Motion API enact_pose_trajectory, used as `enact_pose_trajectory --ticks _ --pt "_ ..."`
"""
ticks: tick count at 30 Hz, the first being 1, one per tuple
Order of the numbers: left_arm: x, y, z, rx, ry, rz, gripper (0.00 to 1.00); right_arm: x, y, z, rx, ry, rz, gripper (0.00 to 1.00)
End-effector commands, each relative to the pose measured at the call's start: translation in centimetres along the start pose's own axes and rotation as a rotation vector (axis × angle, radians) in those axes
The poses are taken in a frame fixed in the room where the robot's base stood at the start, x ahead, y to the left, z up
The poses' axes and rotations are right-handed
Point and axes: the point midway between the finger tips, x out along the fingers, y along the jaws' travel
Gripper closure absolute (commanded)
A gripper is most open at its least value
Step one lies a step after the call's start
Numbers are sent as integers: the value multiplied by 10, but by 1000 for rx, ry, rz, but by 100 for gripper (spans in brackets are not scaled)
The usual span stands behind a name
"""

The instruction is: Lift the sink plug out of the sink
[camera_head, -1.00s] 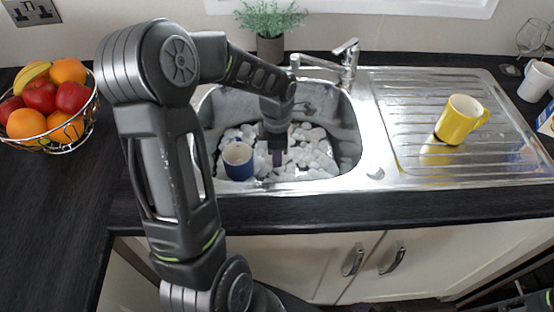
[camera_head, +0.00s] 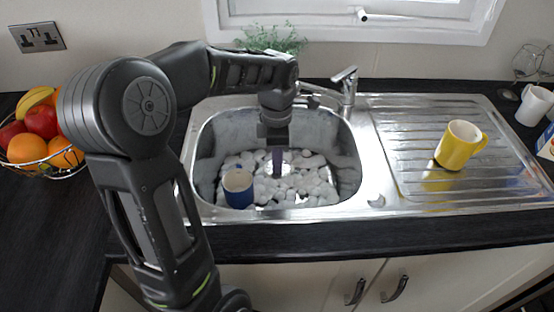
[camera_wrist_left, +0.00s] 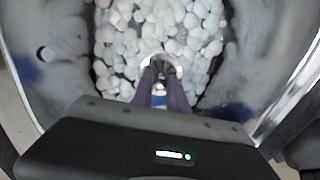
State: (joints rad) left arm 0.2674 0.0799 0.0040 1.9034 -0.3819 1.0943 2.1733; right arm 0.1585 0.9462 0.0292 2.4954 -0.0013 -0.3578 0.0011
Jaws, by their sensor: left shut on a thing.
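My left gripper (camera_head: 277,170) reaches down into the metal sink (camera_head: 212,150), its dark fingers closed above the white foam. In the left wrist view the fingertips (camera_wrist_left: 161,72) meet at a small shiny round piece, which I take to be the sink plug (camera_wrist_left: 146,64). Its pale metallic rim shows around the tips, and the fingers hide most of it. In the head view the plug is too small to make out. My right gripper is not in view.
A blue mug (camera_head: 238,190) with a pale inside stands in the foam, left of my gripper. The tap (camera_head: 348,88) rises behind the sink. A yellow mug (camera_head: 459,146) stands on the drainer (camera_head: 400,150). A fruit bowl (camera_head: 65,160) is at the left.

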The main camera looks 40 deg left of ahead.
Motion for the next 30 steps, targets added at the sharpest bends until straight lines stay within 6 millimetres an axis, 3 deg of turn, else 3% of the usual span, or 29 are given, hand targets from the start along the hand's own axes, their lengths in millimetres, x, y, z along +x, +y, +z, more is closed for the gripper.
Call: enact_pose_trajectory --ticks 13,30 --pt "-5 -1 0 0 0 0 100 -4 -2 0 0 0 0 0" --pt "-75 -20 0 1 0 0 100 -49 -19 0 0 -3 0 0"
